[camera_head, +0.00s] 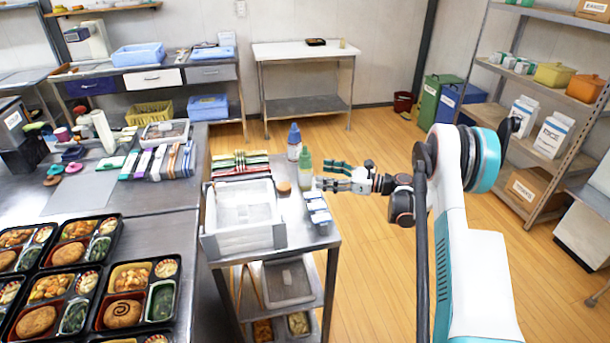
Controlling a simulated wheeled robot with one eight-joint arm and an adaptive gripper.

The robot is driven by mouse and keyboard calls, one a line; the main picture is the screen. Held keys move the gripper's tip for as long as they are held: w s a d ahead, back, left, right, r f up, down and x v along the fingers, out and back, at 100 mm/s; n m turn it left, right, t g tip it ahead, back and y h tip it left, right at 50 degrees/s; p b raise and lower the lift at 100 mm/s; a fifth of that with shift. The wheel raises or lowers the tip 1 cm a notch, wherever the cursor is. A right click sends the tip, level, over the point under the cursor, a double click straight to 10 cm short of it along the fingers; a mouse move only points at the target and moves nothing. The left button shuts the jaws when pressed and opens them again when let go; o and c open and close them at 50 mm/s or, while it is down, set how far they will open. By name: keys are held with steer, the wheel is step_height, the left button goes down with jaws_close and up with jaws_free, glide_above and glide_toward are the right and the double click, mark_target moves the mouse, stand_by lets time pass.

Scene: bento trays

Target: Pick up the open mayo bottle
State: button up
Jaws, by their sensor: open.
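Two squeeze bottles stand upright on a small steel cart (328,238). One is a pale bottle with a green top (305,169); the other, just behind it, is a whitish bottle with a blue top (294,142). No label is readable, so I cannot tell which is the mayo bottle or whether either is open. My gripper (322,175) points left at the cart's right edge, with its fingers spread. It is just right of the green-topped bottle, and I cannot tell if they touch.
A white bin (245,238) fills the cart's left side. Colourful packets (238,163) lie behind the bin. Filled bento trays (140,290) cover the left counter. Floor right of the cart is clear.

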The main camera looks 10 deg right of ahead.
mark_target(306, 170)
steer(key=shift+x, duration=1.15)
steer(key=b+x, duration=0.2)
steer(key=x, duration=0.3)
steer(key=shift+w+f+b, duration=0.1)
steer(key=shift+w+b, duration=0.1)
steer(key=shift+b, duration=0.1)
steer(key=c, duration=0.8)
